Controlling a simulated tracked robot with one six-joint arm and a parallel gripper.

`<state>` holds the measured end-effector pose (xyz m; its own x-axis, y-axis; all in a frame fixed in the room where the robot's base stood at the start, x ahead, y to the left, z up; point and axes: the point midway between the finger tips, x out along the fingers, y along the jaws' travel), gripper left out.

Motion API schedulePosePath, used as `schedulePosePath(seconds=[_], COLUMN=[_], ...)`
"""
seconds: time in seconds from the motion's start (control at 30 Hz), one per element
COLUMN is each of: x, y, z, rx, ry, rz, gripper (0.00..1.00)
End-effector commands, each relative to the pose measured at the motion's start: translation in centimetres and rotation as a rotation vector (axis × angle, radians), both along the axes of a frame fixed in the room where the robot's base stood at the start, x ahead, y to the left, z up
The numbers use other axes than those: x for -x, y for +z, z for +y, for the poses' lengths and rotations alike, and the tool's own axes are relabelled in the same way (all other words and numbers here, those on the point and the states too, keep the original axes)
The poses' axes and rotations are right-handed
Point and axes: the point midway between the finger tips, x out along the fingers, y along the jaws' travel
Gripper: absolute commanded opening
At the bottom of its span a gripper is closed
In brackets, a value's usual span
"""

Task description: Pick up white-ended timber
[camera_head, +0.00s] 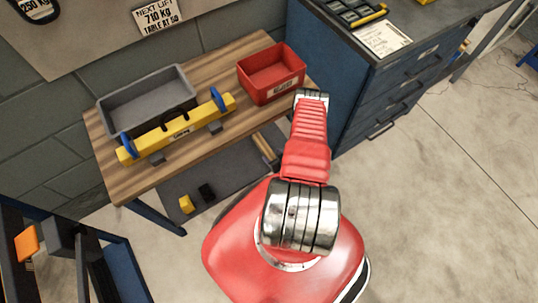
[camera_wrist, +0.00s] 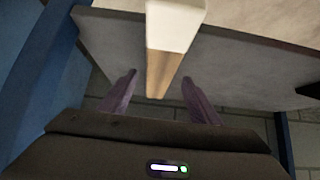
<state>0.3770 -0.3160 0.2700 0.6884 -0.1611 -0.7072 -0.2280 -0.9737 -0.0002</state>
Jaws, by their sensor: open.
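The white-ended timber (camera_wrist: 162,70) shows in the wrist view as a bare wood bar with a broad white end (camera_wrist: 175,22) at the top edge of the picture. Its wood part reaches down between the two fingers of my gripper (camera_wrist: 159,78). The fingers are apart, one on each side of it, with gaps visible; I cannot tell the depth between them. In the head view a narrow strip of light wood (camera_head: 265,147) shows at the right of the grey lower shelf (camera_head: 225,165), partly hidden by my arm. My gripper is hidden there.
Above the shelf is a wooden bench top (camera_head: 245,55) with a grey bin (camera_head: 150,97), a yellow beam (camera_head: 178,128) and a red bin (camera_head: 272,80). A blue drawer cabinet (camera_head: 385,90) stands close right. Small yellow (camera_head: 186,204) and black (camera_head: 207,192) blocks lie on the shelf.

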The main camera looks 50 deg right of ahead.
Motion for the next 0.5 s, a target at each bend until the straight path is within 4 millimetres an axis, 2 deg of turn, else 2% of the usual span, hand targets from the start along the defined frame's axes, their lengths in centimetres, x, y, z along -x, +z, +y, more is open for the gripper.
schedulePosePath(seconds=[0.17, 0.5], x=[-0.3, -2.5], y=[-0.4, -2.8], z=[0.0, -0.6], rx=[0.000, 0.001], ry=[0.001, 0.002], rz=[0.000, 0.000], gripper=[0.57, 0.57])
